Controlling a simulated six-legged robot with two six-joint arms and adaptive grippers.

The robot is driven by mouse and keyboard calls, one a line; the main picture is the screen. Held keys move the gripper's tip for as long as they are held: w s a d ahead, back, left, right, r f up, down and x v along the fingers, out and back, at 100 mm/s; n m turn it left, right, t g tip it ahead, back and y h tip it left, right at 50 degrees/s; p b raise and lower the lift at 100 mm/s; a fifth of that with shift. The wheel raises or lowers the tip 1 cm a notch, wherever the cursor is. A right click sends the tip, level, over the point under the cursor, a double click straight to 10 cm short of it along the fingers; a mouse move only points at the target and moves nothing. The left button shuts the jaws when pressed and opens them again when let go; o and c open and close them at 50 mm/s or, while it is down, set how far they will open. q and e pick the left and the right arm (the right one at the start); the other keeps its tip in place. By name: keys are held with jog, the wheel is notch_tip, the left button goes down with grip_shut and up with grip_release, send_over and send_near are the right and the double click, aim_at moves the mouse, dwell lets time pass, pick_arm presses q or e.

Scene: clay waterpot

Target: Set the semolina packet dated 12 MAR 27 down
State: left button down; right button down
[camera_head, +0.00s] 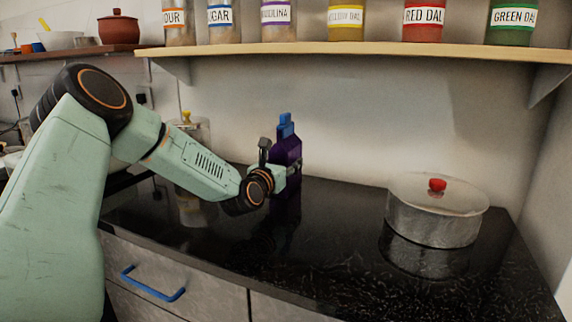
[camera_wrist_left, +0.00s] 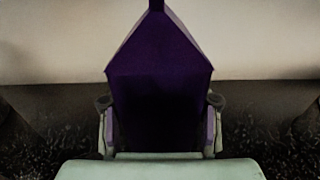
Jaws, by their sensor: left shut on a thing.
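A dark purple packet (camera_head: 289,150) with a blue top (camera_head: 285,122) stands upright over the black worktop in the head view, left of the pot. It fills the middle of the left wrist view (camera_wrist_left: 158,85), its top narrowing to a peak. No date is readable on it. My left gripper (camera_head: 278,168) is shut on the packet, with a finger at each side of it in the wrist view. Whether the packet's base touches the worktop is unclear, as the gripper and dark reflections hide it. My right gripper is not in view.
A lidded metal pot (camera_head: 434,218) with a red knob stands at the right on the worktop (camera_head: 345,265). A glass container (camera_head: 193,205) is behind my left arm. Labelled jars, including a semolina jar (camera_head: 277,14), line the shelf (camera_head: 360,54) above. Worktop between packet and pot is clear.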

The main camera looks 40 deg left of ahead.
pick_arm(q)
jog(key=c, duration=1)
grip_release()
jog(key=shift+f, duration=0.2)
jog(key=o, duration=0.3)
jog(key=shift+w, duration=0.1)
jog(key=shift+o, duration=0.7)
jog(key=shift+r, duration=0.1)
